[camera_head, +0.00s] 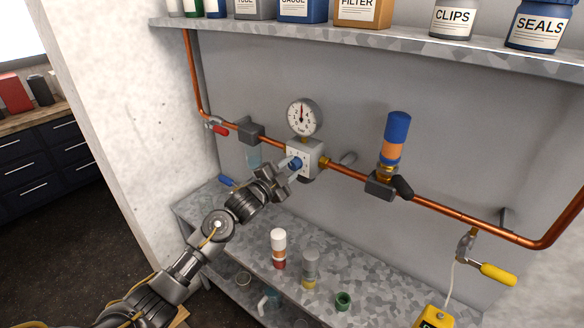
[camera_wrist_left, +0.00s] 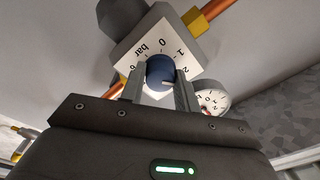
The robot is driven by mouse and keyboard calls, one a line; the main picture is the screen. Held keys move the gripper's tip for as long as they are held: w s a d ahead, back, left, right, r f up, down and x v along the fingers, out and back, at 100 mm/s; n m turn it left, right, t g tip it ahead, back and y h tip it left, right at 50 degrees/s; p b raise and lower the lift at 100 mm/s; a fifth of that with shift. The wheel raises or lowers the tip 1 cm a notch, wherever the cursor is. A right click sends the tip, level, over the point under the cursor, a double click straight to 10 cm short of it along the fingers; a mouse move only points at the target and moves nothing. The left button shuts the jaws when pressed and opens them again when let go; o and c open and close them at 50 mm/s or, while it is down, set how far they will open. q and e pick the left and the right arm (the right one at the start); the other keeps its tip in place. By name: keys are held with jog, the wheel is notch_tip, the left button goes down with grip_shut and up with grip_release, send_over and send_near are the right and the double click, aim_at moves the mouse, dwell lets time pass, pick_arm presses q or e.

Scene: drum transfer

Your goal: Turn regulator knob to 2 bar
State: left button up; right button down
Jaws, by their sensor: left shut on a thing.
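The regulator is a pale block on the copper pipe, with a white dial plate (camera_wrist_left: 178,42) marked 0, 1, 2 and bar in the wrist view. Its round blue knob (camera_wrist_left: 161,70) also shows in the head view (camera_head: 295,164), partly covered by my fingers. My left gripper (camera_head: 288,167) is shut on the knob, with one finger on each side of it in the wrist view. A light mark shows on the knob's lower edge, but its exact reading is unclear. The round pressure gauge (camera_head: 302,117) sits above the regulator, its dark needle near upright. My right gripper is not in view.
The copper pipe (camera_head: 445,210) carries a red-handled valve (camera_head: 217,128), a blue and orange cylinder (camera_head: 397,136) and a yellow-handled valve (camera_head: 497,274). A shelf with labelled containers (camera_head: 540,26) hangs above. Small parts, including a green ring (camera_head: 343,300), stand on the lower bench.

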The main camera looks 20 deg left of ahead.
pick_arm(q)
jog(key=shift+f+n, duration=0.15)
jog(key=shift+n, duration=0.55)
jog(key=shift+f, duration=0.1)
jog(key=o, duration=1)
jog(key=shift+s, duration=0.1)
jog(key=shift+c, duration=0.2)
jog(key=shift+s+a, duration=0.1)
jog(key=shift+s, duration=0.05)
jog(key=b+v, duration=0.3)
jog(key=v, duration=0.7)
jog(key=shift+s, duration=0.2)
